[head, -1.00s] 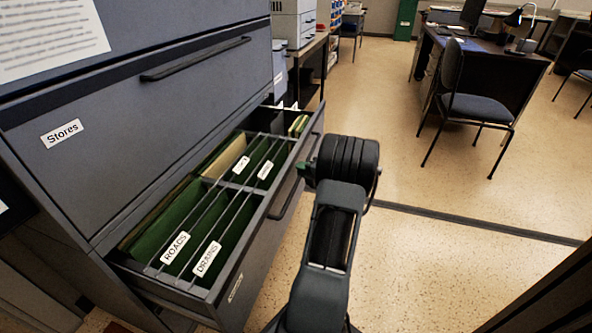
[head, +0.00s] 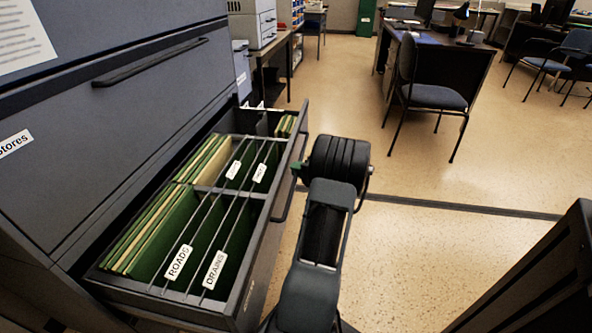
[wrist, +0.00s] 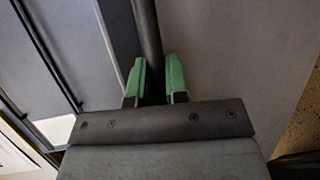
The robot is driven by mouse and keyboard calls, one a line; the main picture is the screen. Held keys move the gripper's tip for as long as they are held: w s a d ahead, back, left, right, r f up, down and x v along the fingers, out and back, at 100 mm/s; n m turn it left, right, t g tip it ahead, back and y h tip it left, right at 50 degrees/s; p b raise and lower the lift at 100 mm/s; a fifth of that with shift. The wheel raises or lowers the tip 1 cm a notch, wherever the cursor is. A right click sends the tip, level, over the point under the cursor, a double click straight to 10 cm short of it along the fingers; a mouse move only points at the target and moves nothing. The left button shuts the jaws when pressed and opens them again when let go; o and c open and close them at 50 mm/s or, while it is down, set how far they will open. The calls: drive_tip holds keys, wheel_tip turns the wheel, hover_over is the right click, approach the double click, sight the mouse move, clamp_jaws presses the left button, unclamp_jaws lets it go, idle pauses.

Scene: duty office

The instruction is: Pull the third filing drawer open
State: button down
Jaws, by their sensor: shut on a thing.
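The filing drawer (head: 262,262) stands well out from the grey cabinet (head: 120,130). Green and cream folders (head: 165,222) and dividers with white tags such as ROADS and DRAINS show inside it, under two metal rails. A dark bar handle (head: 284,200) runs along the drawer's front. My gripper (wrist: 160,82) has green fingers on either side of this bar in the wrist view, and it is shut on the handle. In the head view my arm hides most of the gripper; only a bit of green shows beside the drawer front.
A closed drawer with its own bar handle (head: 165,62) and a Stores label is above. A dark panel (head: 540,270) stands at the right. A chair (head: 432,95) and desks are farther back. Speckled floor (head: 400,255) is clear between.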

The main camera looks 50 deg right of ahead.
drive_tip(key=shift+f, duration=0.1)
drive_tip(key=c, duration=1.4)
unclamp_jaws()
drive_tip(key=shift+s, duration=0.1)
drive_tip(key=s+r+p, duration=0.2)
drive_tip(key=s+p, duration=0.2)
drive_tip(key=s, duration=0.9)
drive_tip(key=shift+s+d+r, duration=0.2)
drive_tip(key=shift+d+r, duration=0.1)
drive_tip(key=shift+d, duration=0.15)
